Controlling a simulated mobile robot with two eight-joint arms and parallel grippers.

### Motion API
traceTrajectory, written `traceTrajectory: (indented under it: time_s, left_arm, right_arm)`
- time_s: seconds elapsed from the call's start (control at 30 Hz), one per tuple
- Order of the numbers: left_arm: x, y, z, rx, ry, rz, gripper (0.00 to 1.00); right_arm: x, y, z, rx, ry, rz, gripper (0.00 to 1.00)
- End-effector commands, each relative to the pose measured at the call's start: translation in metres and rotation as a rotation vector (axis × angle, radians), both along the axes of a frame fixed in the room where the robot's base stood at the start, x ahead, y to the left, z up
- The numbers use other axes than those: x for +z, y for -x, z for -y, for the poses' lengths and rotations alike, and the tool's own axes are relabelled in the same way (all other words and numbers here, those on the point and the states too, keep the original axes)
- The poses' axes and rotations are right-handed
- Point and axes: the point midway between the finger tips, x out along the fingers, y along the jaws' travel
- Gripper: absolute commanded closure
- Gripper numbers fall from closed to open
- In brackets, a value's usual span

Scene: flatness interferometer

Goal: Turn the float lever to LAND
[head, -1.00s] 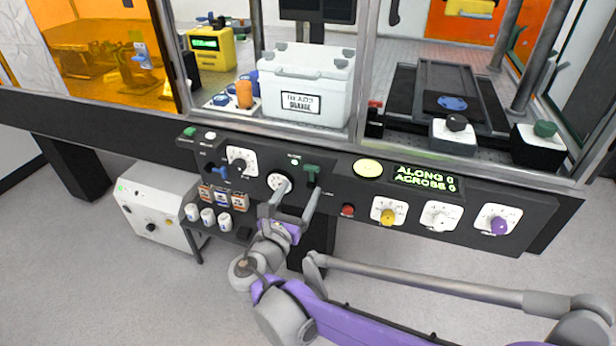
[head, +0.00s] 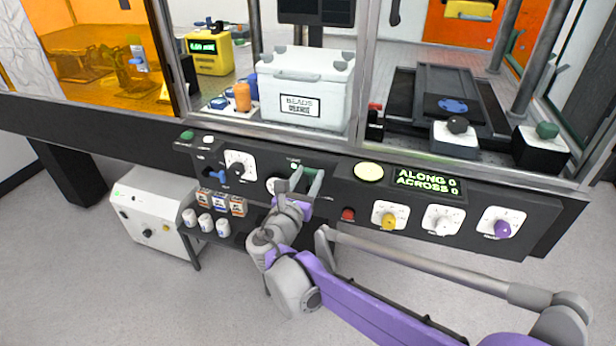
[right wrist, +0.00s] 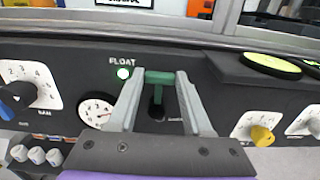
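The float lever is a green crossbar handle on a dark stem, set in the black front panel; it shows in the right wrist view (right wrist: 159,77) and partly in the head view (head: 312,178). My right gripper (head: 307,175) reaches it from the front. In the right wrist view its fingers (right wrist: 161,84) stand on either side of the green bar and appear to touch its two ends. The word FLOAT (right wrist: 122,61) is printed up and left of the lever, above a small white lamp (right wrist: 124,73). A smaller label right of the stem is unreadable. My left gripper is out of view.
A white dial (right wrist: 97,111) sits close left of the lever, partly behind a finger. A round yellow-green pad (head: 369,171) and the ALONG/ACROSS display (head: 426,181) are to the right. A red button (head: 348,214) and several knobs lie lower right. The window frame rises above.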

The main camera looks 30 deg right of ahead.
Motion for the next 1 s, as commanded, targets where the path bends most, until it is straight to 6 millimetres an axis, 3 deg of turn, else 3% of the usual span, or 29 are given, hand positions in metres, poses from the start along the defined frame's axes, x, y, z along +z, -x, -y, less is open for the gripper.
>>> traceTrajectory:
  time_s: [0.03,0.23,0.67,1.0]
  left_arm:
    - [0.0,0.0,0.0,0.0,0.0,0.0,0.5]
    - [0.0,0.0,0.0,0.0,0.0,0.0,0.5]
    - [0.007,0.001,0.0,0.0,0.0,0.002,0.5]
    - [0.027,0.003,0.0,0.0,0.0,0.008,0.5]
  right_arm:
    - [0.0,0.0,0.0,0.0,0.0,0.0,0.63]
    - [0.0,0.0,0.0,0.0,0.0,0.0,0.99]
    - [0.001,0.004,0.003,0.0,-0.051,0.059,1.0]
    - [-0.001,0.016,0.013,-0.001,-0.225,0.263,1.0]
